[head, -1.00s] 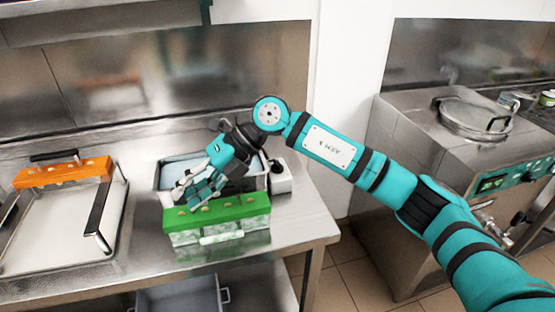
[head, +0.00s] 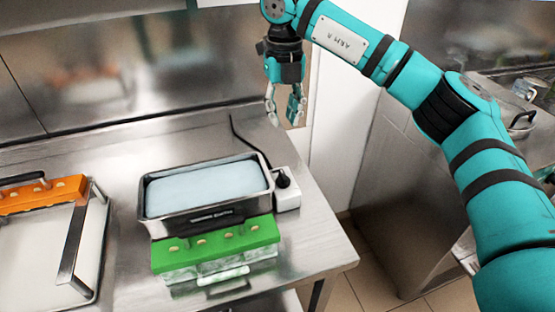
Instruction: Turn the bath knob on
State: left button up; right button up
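The bath (head: 150,214) is a rectangular metal tub holding pale blue liquid, on the steel counter. A white box (head: 287,200) stands against its right side, with a black piece (head: 282,181) on it and a black cable running behind. I cannot tell for sure whether this black piece is the bath knob. My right gripper (head: 285,116) hangs pointing down, above and behind the white box, apart from everything. Its fingers are spread and empty. My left gripper is not in view.
A green-topped mold block (head: 217,246) stands in front of the bath. At left, a tray (head: 98,250) with a raised handle carries an orange bar (head: 45,196). The counter (head: 325,245) is bare at right, up to its edge. A steel machine stands farther right.

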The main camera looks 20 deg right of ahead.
jog(key=p, duration=0.2)
send_over(283, 175)
notch_tip(283, 175, down, 6)
notch_tip(283, 175, down, 10)
jog(key=shift+d+r+p, duration=0.1)
jog(key=shift+r+p, duration=0.05)
jog(key=shift+p, duration=1)
jog(key=shift+f, duration=0.55)
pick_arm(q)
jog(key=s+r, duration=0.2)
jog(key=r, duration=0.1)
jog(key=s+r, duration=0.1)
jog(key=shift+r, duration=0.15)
pick_arm(e)
grip_shut()
